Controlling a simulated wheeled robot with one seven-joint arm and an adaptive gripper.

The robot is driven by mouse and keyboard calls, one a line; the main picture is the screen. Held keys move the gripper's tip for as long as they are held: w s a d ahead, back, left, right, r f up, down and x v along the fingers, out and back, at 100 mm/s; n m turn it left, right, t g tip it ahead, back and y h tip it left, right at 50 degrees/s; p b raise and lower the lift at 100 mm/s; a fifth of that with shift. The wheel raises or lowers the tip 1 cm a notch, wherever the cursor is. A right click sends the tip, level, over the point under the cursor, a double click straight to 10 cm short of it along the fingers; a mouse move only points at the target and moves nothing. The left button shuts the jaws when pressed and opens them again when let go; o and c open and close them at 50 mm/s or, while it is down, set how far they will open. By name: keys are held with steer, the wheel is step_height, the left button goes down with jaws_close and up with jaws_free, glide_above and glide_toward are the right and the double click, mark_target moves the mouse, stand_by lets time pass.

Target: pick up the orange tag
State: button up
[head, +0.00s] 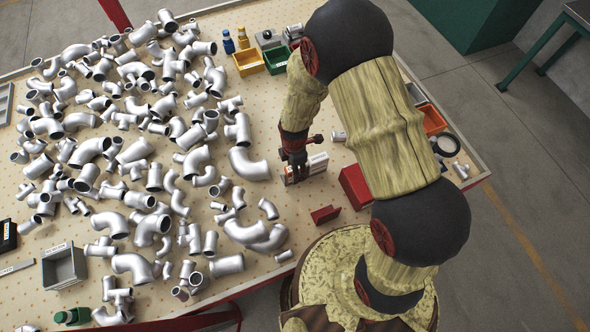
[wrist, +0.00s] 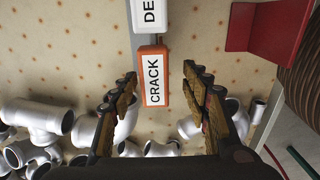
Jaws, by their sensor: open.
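The orange tag (wrist: 154,77) has a white face reading "CRACK" and lies at the centre of the wrist view. It adjoins another tag (wrist: 149,14) with a white face, whose lettering is cut off by the frame's top edge. My gripper (wrist: 158,88) is open and empty, with one finger on each side of the orange tag and a gap on both sides.
Many silver pipe fittings (head: 250,164) crowd the table left of the tags; some show near my fingers in the wrist view. A red angled block (head: 325,214) and a red box (head: 355,187) stand close by. Yellow (head: 248,62) and green (head: 276,60) bins are behind.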

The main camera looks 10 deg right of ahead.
steer(key=f, duration=0.3)
steer(key=shift+w+d+f, duration=0.25)
steer(key=shift+w+f, duration=0.05)
steer(key=shift+w, duration=0.1)
steer(key=shift+f, duration=0.45)
steer(key=shift+c, duration=0.3)
steer(key=c, duration=1.1)
